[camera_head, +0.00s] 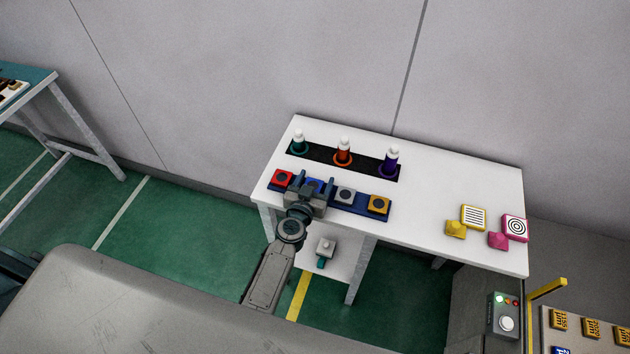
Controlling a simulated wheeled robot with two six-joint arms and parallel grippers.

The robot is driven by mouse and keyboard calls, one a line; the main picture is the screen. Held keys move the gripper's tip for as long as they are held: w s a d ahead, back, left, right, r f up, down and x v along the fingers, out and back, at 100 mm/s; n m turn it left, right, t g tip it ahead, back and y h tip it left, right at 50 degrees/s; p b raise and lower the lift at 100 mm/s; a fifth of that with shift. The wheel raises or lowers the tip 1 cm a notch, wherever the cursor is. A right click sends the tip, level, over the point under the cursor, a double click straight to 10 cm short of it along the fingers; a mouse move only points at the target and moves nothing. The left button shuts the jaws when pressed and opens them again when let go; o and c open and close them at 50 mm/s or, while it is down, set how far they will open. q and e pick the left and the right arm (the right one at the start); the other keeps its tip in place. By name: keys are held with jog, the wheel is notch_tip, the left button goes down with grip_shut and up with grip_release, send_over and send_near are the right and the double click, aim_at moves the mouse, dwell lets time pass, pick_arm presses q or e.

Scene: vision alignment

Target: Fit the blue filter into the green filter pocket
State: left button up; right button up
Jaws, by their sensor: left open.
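The blue filter (314,184) is a small blue square in a dark blue tray (338,205) on the white table, mostly hidden behind my left gripper. My left gripper (313,184) is open, with its fingers at either side of the visible blue patch; I cannot tell whether it touches. A green base with a white top (299,144), the only green fixture on the tabletop, stands at the left end of a black strip behind the tray. I cannot make out a pocket opening in it. My right gripper is not in view.
The tray also holds red (282,178), grey (345,194) and yellow (379,204) squares. Orange (343,155) and purple (390,163) fixtures share the black strip (366,161). Yellow and pink pieces with patterned cards (473,217) lie at the right. The table's middle right is clear.

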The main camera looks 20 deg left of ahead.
pick_arm(q)
jog(key=s+r+b, duration=0.1)
jog(key=s, duration=0.9)
jog(key=shift+s+a, duration=0.15)
jog(key=shift+s, duration=0.25)
jog(key=shift+r, duration=0.1)
